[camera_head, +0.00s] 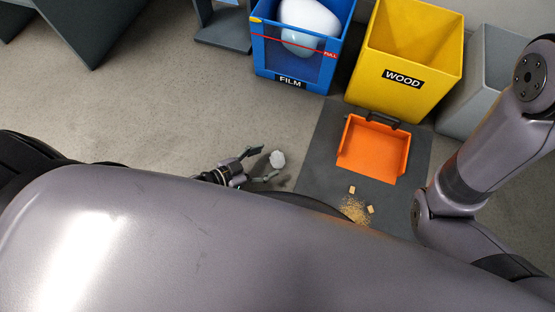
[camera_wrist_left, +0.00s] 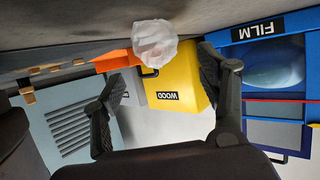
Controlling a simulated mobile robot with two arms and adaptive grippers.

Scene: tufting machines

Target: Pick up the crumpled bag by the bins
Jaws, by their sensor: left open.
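The crumpled bag (camera_head: 277,159) is a small whitish, translucent clump on the grey floor, below the blue film bin in the head view. My left gripper (camera_head: 262,165) is low by the floor, its fingers open, with the bag at its fingertips. In the left wrist view the bag (camera_wrist_left: 155,43) shows beyond and between the two spread fingers (camera_wrist_left: 165,85), nearer the right one. I cannot tell whether a finger touches it. My right arm shows at the right of the head view; its gripper is out of view.
The blue film bin (camera_head: 262,62) holds a white bag. The yellow wood bin (camera_head: 425,68) and a grey bin (camera_head: 468,110) stand beside it. An orange dustpan (camera_head: 372,150) lies on a dark mat (camera_head: 318,158) with wood crumbs (camera_head: 354,209). Floor left of my gripper is clear.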

